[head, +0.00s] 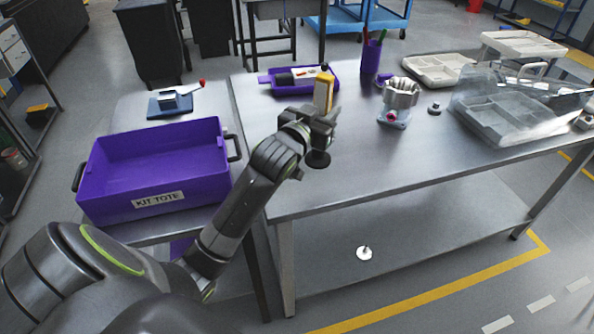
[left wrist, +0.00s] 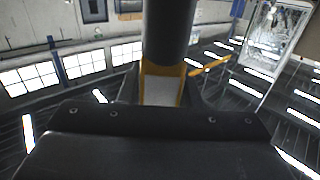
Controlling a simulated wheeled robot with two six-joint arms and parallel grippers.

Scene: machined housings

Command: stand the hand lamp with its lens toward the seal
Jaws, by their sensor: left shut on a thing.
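My left gripper (head: 318,122) is shut on the hand lamp (head: 323,92), above the near left part of the steel table. The lamp's yellow body stands up nearly vertical from the jaws. In the left wrist view the lamp (left wrist: 160,88) shows a grey and yellow part between the fingers and a black cylinder above. I cannot tell which way its lens faces. A machined housing (head: 400,94) with a red-ringed port stands on the table to the right. The seal cannot be made out clearly. My right gripper is out of view.
A purple tray (head: 262,80) and a purple pen cup (head: 371,58) stand behind. A small dark knob-like part (head: 434,108) lies right of the housing. Pale trays (head: 437,68) and a clear-covered tray (head: 510,115) fill the right. The table front (head: 370,165) is clear. The kit tote (head: 150,205) is left.

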